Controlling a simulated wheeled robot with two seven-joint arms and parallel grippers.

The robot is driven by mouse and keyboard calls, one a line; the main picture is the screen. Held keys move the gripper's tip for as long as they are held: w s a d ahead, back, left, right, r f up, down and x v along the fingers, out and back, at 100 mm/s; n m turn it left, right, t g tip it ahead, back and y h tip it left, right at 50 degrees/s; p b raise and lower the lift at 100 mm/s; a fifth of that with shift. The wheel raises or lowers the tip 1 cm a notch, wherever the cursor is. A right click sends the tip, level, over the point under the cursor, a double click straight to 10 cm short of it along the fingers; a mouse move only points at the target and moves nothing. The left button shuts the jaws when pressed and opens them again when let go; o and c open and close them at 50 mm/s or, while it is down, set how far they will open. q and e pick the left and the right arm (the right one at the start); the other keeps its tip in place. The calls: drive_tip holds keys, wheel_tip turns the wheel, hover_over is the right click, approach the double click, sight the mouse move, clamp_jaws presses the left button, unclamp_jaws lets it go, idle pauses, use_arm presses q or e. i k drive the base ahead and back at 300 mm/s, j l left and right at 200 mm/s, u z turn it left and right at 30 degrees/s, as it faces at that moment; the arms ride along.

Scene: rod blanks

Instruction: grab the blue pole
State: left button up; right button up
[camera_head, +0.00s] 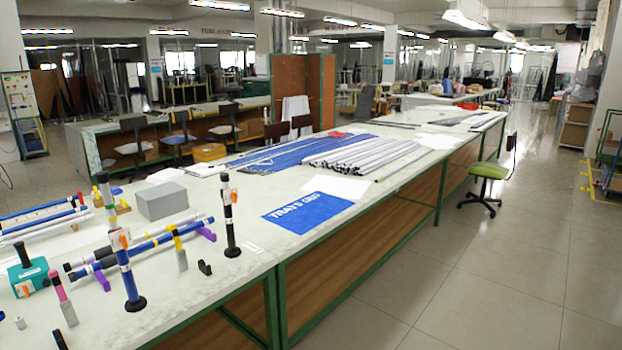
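Several blue poles are on the long pale table. An upright pole (130,285) has a blue lower part, an orange and white upper part and a black round base. It stands in front of the lying poles and hides part of them. More blue poles (40,217) lie at the far left, cut off by the picture edge. Neither of my grippers is in view.
A black and white upright pole (228,215), a grey box (160,201) and a teal block (28,275) stand near the poles. A blue mat (306,212) and bundled white rods (362,152) lie farther right.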

sight(135, 302)
drive_tip(key=i+j+u, duration=0.1)
drive_tip(key=i+u, duration=0.2)
drive_tip(key=i, duration=0.4)
drive_tip(key=i+u, duration=0.3)
drive_tip(key=i, duration=0.4)
drive_tip(key=l, duration=0.05)
